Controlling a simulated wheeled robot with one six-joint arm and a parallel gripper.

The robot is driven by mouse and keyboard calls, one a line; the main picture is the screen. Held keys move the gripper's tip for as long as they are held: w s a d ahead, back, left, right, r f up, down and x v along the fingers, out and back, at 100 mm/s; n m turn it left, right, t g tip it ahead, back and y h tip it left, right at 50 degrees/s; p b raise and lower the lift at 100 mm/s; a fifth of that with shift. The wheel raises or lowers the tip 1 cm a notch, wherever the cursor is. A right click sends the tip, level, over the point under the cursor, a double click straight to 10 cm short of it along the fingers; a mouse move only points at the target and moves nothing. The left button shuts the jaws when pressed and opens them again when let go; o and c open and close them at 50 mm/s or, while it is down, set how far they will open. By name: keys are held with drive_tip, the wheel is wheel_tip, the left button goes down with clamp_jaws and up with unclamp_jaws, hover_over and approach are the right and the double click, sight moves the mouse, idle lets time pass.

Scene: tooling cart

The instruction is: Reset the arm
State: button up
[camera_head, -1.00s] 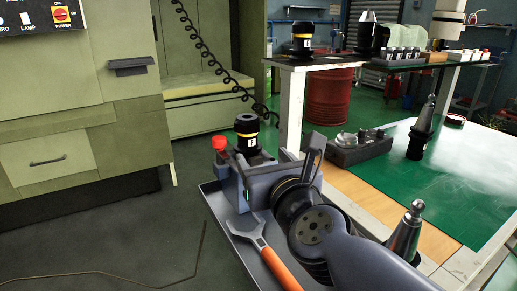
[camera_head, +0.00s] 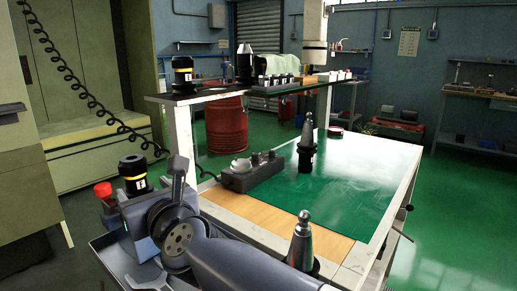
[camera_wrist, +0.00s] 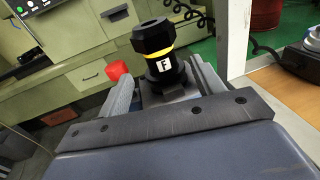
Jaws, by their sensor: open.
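My gripper (camera_wrist: 161,76) is open in the wrist view, with a grey finger to each side. A black tool holder (camera_wrist: 158,62) with a yellow ring and an "F" label shows upright between and beyond the fingers. I cannot tell whether they touch it. In the head view my gripper (camera_head: 168,182) is low at the left, beside the same tool holder (camera_head: 134,176). The holder sits on a grey block in the tray (camera_head: 106,245) at the near left. My arm reaches in from the bottom and hides part of the block and tray.
A red knob (camera_head: 103,189) is left of the holder. A wrench (camera_head: 148,284) lies in the tray. The table (camera_head: 385,160) right of my arm bears a grey fixture (camera_head: 250,176) and two upright cone-shaped tools (camera_head: 305,150). A raised shelf (camera_head: 215,98) carries more holders. Green floor is clear at right.

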sight(137, 170)
drive_tip(key=x, duration=0.5)
drive_tip(key=shift+f, duration=0.1)
drive_tip(key=shift+w+r, duration=0.1)
drive_tip(key=shift+r, duration=0.1)
drive_tip(key=shift+f, duration=0.1)
drive_tip(key=shift+s+d+f, duration=0.1)
drive_tip(key=shift+s, duration=0.15)
drive_tip(key=r+p+v, duration=0.1)
drive_tip(key=p+v, duration=0.1)
drive_tip(key=v, duration=0.8)
drive_tip(key=x, duration=0.3)
drive_tip(key=b+x, duration=0.1)
drive_tip(key=x, duration=0.3)
drive_tip(key=f+b+x, duration=0.1)
drive_tip(key=x, duration=0.2)
drive_tip(key=shift+w, duration=0.2)
wheel_tip(137, 170, up, 3)
drive_tip(key=p, duration=0.2)
drive_tip(key=shift+p, duration=0.4)
wheel_tip(137, 170, up, 8)
drive_tip(key=p, duration=0.8)
drive_tip(key=shift+r, duration=0.2)
